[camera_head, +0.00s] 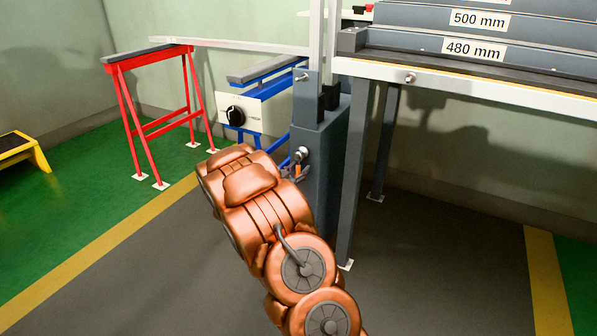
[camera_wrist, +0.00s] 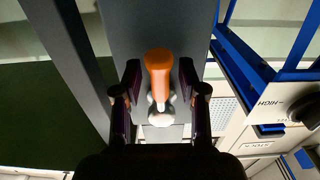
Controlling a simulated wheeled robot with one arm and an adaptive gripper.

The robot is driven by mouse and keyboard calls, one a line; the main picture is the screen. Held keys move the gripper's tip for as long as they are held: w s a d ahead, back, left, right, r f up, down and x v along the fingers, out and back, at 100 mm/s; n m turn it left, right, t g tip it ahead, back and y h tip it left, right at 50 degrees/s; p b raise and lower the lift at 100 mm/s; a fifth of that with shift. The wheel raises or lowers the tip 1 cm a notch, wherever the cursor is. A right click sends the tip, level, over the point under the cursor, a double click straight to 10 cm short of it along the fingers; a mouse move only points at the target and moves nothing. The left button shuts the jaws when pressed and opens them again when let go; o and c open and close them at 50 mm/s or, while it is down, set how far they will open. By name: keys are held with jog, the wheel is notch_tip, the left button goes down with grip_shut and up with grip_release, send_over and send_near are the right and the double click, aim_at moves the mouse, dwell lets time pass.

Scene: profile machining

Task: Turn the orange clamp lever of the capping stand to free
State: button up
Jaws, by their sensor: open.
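The orange clamp lever (camera_wrist: 159,68) shows in the wrist view, its rounded handle on a metal pivot (camera_wrist: 161,108) at the face of the grey capping stand (camera_wrist: 133,28). In the head view a small orange bit of the lever (camera_head: 298,171) shows low on the grey stand column (camera_head: 324,150), partly hidden by my arm. My gripper (camera_wrist: 159,82) is open in the wrist view, one dark finger on each side of the lever. A gap shows on both sides, so the fingers do not appear to touch it. In the head view my gripper is mostly hidden behind my arm.
A white control box with a black knob (camera_head: 236,116) on a blue frame stands left of the column. A red trestle (camera_head: 140,115) is further left, a yellow step (camera_head: 30,152) at the far left. The grey floor (camera_head: 440,240) is clear.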

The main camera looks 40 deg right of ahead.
grip_shut()
dwell(0.6)
